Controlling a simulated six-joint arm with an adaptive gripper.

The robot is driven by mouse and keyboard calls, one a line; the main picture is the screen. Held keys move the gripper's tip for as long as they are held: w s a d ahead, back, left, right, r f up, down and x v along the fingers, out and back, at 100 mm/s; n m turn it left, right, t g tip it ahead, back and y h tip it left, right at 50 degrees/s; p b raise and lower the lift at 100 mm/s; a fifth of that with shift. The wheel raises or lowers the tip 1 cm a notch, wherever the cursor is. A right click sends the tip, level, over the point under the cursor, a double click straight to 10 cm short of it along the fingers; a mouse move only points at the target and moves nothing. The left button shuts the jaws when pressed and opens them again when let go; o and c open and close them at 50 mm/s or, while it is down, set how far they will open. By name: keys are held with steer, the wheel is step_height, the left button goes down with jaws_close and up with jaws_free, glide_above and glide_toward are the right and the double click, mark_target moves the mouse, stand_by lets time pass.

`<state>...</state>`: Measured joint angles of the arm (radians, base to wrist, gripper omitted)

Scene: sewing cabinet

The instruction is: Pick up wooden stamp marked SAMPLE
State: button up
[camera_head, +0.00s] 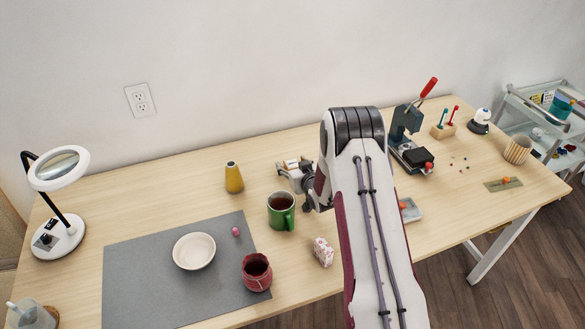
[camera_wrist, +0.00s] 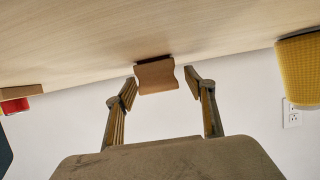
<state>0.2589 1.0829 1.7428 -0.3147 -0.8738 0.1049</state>
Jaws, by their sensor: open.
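A wooden block with a waisted outline, which looks like the stamp (camera_wrist: 156,76), stands on the table in the wrist view. No SAMPLE marking can be read on it. My gripper (camera_wrist: 161,82) is open, with one fingertip on each side of the block and a gap visible on both sides. In the head view my gripper (camera_head: 291,167) is low over the table behind the green mug, and I cannot make out the stamp clearly there.
A green mug (camera_head: 281,211) stands close in front of my gripper. A yellow vase (camera_head: 233,178) stands to its left, also in the wrist view (camera_wrist: 301,68). A grey mat (camera_head: 130,270) with a white bowl (camera_head: 194,251) and red pot (camera_head: 257,273) lies front left. A press (camera_head: 406,125) stands right.

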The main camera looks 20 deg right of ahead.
mark_target(292, 163)
steer(key=c, duration=1.2)
steer(key=shift+r, duration=0.2)
steer(key=shift+r, duration=4.8)
